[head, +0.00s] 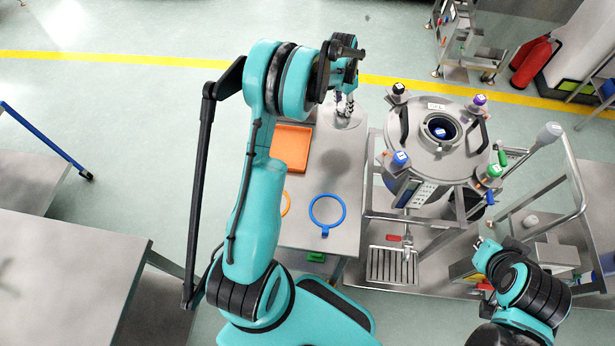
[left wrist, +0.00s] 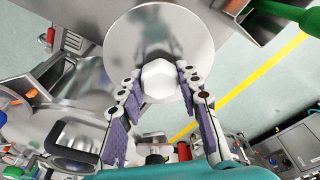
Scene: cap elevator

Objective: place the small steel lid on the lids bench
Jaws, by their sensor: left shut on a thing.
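My left gripper (head: 345,104) is over the far end of a steel bench (head: 330,262). In the left wrist view my left gripper (left wrist: 157,95) has its fingers on both sides of a pale hexagonal knob. The knob belongs to a round, shiny steel lid (left wrist: 145,32), and the gripper is shut on it. A dark shadow lies on the bench below; I cannot tell the lid's exact height. My right gripper (head: 484,243) is at the lower right, away from the bench; its fingers are too small to judge.
An orange tray (head: 291,132) and a blue ring (head: 342,222) lie on the bench, with an orange ring (head: 286,204) partly behind my arm. A large steel vessel (head: 405,136) with coloured-cap fittings stands right of the bench. The bench's middle right is clear.

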